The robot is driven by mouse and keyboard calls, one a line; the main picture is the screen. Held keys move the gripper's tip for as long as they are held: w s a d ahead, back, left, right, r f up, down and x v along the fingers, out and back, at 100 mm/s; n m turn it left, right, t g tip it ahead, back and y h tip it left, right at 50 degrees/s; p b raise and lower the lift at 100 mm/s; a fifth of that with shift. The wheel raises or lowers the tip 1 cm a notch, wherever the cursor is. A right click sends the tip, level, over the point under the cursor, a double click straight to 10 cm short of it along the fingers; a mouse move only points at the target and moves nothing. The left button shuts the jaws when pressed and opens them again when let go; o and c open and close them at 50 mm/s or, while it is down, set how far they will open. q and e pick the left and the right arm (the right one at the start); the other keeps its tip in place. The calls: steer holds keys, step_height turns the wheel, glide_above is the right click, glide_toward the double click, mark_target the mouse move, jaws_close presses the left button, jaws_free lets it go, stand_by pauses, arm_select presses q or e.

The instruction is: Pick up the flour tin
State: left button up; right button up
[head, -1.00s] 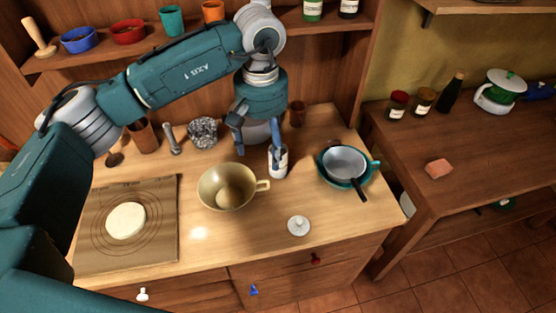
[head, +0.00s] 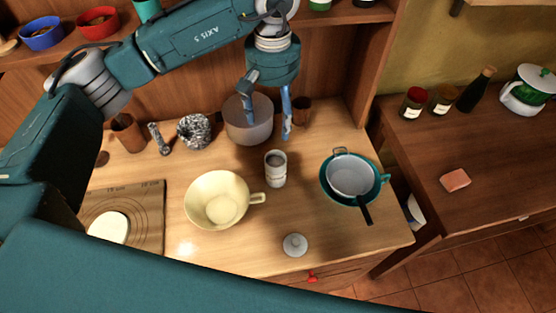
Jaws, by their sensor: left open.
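A small white cylindrical tin (head: 276,170) with an open top stands upright on the wooden counter, right of the cream bowl; it looks like the flour tin, but its label is not readable. A round white lid with a knob (head: 295,245) lies on the counter in front of it. My left gripper (head: 267,118) is open, pointing down behind the tin in the picture. My right gripper is not in view.
A cream handled bowl (head: 219,193) stands left of the tin. A teal pan (head: 326,190) holding a sieve (head: 350,174) is to its right. A baking mat (head: 148,215) with dough is at left. A shelf crosses above. My teal body covers the bottom.

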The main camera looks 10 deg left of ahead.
arm_select(q)
steer(key=f, duration=0.1)
steer(key=b, duration=0.9)
glide_above(274, 159)
step_height(274, 159, down, 9)
steer(key=shift+w+r, duration=0.1)
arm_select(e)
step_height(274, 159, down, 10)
arm_select(q)
step_height(274, 159, down, 5)
steer(key=shift+f+p, duration=0.1)
steer(key=shift+p, duration=0.8)
steer(key=f+p, duration=0.1)
steer(key=f, duration=0.1)
steer(key=f+p, duration=0.2)
steer(key=shift+d+f, duration=0.2)
steer(key=shift+f, duration=0.6)
steer(key=shift+r, duration=0.1)
steer(key=c, duration=1.5)
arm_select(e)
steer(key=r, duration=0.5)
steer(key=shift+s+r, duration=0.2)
arm_select(q)
steer(key=shift+w, duration=0.1)
steer(key=shift+c, duration=0.2)
